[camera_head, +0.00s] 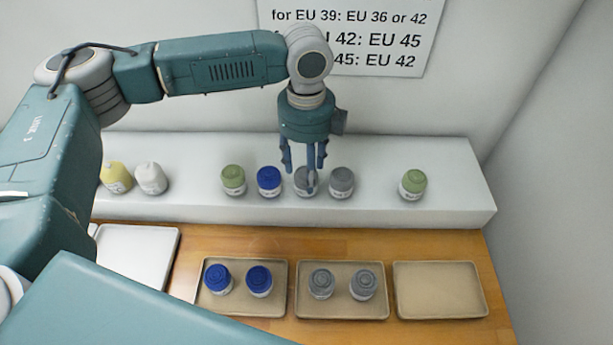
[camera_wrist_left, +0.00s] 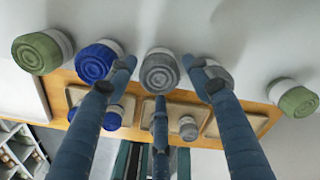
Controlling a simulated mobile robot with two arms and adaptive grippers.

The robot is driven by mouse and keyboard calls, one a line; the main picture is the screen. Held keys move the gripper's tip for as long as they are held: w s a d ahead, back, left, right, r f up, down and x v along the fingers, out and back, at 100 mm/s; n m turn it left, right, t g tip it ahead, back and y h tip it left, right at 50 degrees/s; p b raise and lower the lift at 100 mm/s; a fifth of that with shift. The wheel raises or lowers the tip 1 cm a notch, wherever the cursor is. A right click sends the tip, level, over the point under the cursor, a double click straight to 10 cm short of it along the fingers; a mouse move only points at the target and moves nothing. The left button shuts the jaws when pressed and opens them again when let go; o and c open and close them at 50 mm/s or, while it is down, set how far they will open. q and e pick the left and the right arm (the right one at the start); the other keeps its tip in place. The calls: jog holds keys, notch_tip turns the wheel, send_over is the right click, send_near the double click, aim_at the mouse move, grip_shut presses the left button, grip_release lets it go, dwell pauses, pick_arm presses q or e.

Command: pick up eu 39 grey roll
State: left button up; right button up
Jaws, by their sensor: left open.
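Two grey rolls stand side by side on the white shelf, one grey roll (camera_head: 303,188) under my left gripper and another grey roll (camera_head: 341,182) just right of it. Their labels are too small to read. My left gripper (camera_head: 307,180) is open, pointing down over the first grey roll, with its fingers around or just above it. In the left wrist view this grey roll (camera_wrist_left: 159,72) lies between the fingers of the gripper (camera_wrist_left: 158,85), and the other grey roll (camera_wrist_left: 214,75) is partly hidden behind the right finger. My right gripper is not in view.
Blue (camera_head: 269,181) and green (camera_head: 233,180) rolls stand left of the grey ones; another green roll (camera_head: 413,184) stands apart at right. Tan trays on the wooden table hold two blue rolls (camera_head: 217,278) and two grey rolls (camera_head: 362,285); the right tray (camera_head: 440,290) is empty.

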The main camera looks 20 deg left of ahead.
pick_arm(q)
jog(key=shift+f, duration=1.15)
jog(key=c, duration=0.9)
jog(key=shift+r, duration=0.1)
